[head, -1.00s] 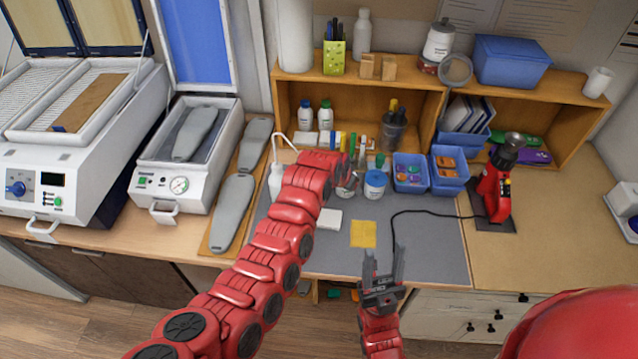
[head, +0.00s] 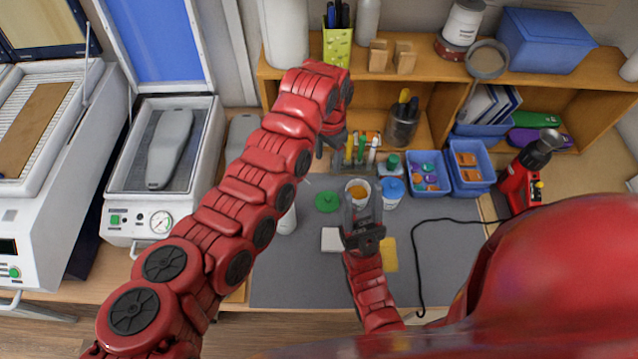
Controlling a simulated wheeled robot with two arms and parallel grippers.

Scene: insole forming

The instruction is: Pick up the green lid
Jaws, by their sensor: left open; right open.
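The green lid (head: 328,202) lies flat on the grey mat (head: 290,275), left of an open white jar (head: 358,185) with orange-brown contents. My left gripper (head: 331,146) is above and behind the lid, pointing down and apart from it. It is small and dark in the picture, and its jaws are open and empty. My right gripper (head: 361,205) is open in front of the jar. Its fingers reach up over the jar's near side. I cannot tell whether they touch it.
A blue-lidded jar (head: 392,192) stands right of the open jar. A white block (head: 332,239) and a yellow pad (head: 390,254) lie in front. A white bottle (head: 287,218) is partly behind my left arm. Blue bins (head: 428,172) and a wooden shelf (head: 280,76) stand behind.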

